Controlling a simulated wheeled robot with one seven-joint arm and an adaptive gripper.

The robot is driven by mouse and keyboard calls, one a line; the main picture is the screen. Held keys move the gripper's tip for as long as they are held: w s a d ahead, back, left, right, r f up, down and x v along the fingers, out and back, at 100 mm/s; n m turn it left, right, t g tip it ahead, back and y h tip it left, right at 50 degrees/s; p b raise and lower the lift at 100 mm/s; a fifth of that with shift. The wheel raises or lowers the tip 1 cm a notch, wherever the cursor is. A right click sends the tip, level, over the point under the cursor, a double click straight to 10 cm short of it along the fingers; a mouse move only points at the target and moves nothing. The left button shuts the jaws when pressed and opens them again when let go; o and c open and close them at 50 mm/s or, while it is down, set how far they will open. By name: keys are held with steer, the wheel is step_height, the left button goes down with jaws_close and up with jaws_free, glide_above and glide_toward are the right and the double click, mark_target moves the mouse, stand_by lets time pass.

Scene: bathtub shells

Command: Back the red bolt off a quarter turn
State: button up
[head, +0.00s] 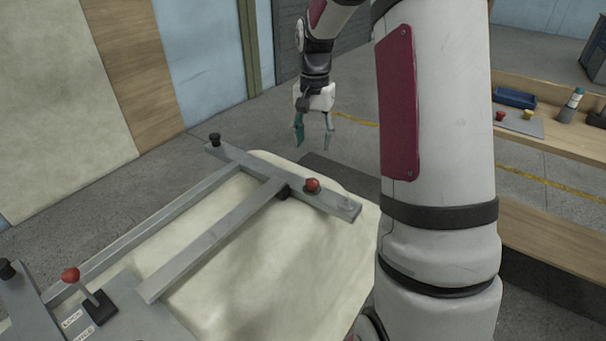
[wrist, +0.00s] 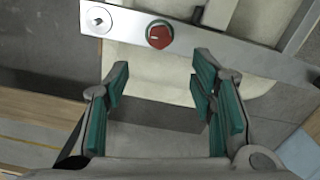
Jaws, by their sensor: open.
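The red bolt (head: 312,184) is a round red head in a dark collar, set on the grey metal crossbar (head: 236,155) near its right end. In the wrist view the red bolt (wrist: 159,35) shows from above, with a pale line across its head. My gripper (head: 314,142) is open and empty, pointing down beyond the crossbar in the head view. In the wrist view the teal fingers of my gripper (wrist: 161,82) are spread apart, and the bolt lies ahead of the gap between them, not between the pads.
A red-knobbed lever (head: 71,275) stands by a LOCK label on the frame's near plate. A black knob (head: 215,140) stands at the crossbar's far end. The cream shell (head: 270,255) lies under the frame. A wooden bench (head: 550,120) with small items is at right.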

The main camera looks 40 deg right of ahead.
mark_target(312, 181)
step_height(312, 181, down, 13)
steer(key=shift+r, duration=0.2)
stand_by(0.3)
steer(key=c, duration=1.1)
